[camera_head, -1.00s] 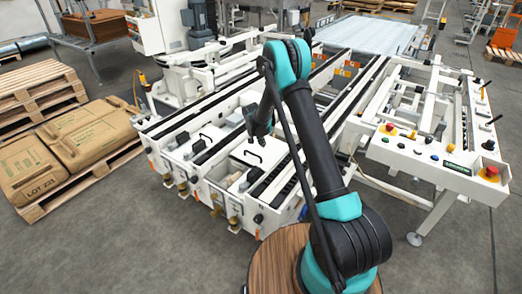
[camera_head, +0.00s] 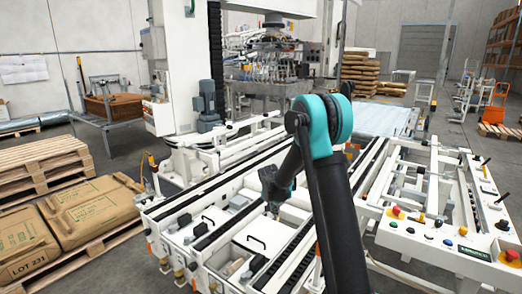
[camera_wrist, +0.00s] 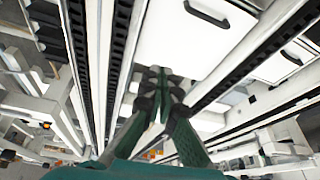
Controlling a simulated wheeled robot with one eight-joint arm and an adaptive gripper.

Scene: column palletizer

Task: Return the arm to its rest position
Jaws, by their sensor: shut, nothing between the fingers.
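My teal and black arm (camera_head: 335,180) rises from the bottom of the head view and bends at a teal joint near the middle. Its far end reaches down and left over the white conveyor machine (camera_head: 225,250). My gripper (camera_head: 272,200) hangs there above the machine's white panels, small and dark in this view. In the wrist view my gripper (camera_wrist: 157,78) shows its fingers together with nothing between them. A white panel with a dark handle (camera_wrist: 208,14) and black chain tracks (camera_wrist: 122,50) lie beyond the fingertips. The arm's base is out of the head view.
A control panel with a red button (camera_head: 511,256) stands at the right. A white column (camera_head: 180,70) rises behind the machine.

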